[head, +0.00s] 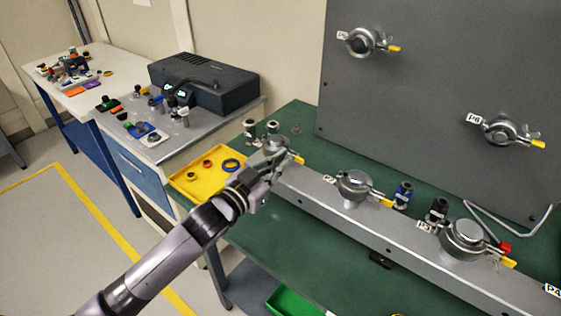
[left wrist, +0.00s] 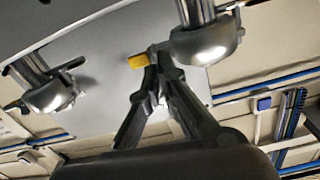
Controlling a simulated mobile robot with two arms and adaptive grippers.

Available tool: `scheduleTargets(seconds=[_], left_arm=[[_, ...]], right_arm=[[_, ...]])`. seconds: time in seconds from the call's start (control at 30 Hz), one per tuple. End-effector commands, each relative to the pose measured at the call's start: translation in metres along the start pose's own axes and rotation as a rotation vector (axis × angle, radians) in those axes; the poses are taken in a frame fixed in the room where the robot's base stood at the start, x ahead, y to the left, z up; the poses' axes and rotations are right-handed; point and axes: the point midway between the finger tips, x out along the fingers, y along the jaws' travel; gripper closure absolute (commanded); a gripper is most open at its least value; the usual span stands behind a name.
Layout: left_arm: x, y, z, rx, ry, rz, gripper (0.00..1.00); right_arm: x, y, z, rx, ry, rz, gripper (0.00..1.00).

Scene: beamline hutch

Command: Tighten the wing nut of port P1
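Port P1 (head: 275,146) is the round metal clamp at the far left end of the grey rail; its label is not visible. Its yellow tab (head: 299,159) points right. My left gripper (head: 262,168) is at this clamp from the front left, and partly covers it. In the left wrist view, the fingers (left wrist: 158,58) converge with their tips close together, right beside the yellow tab (left wrist: 138,62) and under the metal clamp (left wrist: 205,42). They look shut on the wing nut, which is mostly hidden between the tips. My right gripper is not in view.
Port P2 (head: 354,187) and port P3 (head: 465,238) stand further right on the rail (head: 400,232). A yellow tray (head: 188,183) lies left of my gripper. Dark and blue fittings (head: 403,194) stand behind the rail. A grey panel (head: 430,90) carries more ports.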

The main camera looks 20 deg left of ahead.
Motion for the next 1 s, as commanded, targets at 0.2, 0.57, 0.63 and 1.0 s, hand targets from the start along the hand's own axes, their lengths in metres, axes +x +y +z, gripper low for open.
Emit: scheduleTargets(seconds=[0.2, 0.57, 0.63, 1.0], left_arm=[[0.000, 0.001, -0.001, 0.102, -0.001, 0.001, 1.00], [0.000, 0.004, 0.000, 0.419, -0.002, 0.001, 1.00], [0.000, 0.005, 0.000, 0.485, -0.002, 0.001, 1.00], [0.000, 0.009, 0.004, 0.837, -0.002, 0.003, 1.00]], right_arm=[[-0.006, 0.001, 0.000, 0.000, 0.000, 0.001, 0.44], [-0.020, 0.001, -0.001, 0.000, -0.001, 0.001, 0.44], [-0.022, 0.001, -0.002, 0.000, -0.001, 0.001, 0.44], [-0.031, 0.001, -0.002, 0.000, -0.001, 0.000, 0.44]])
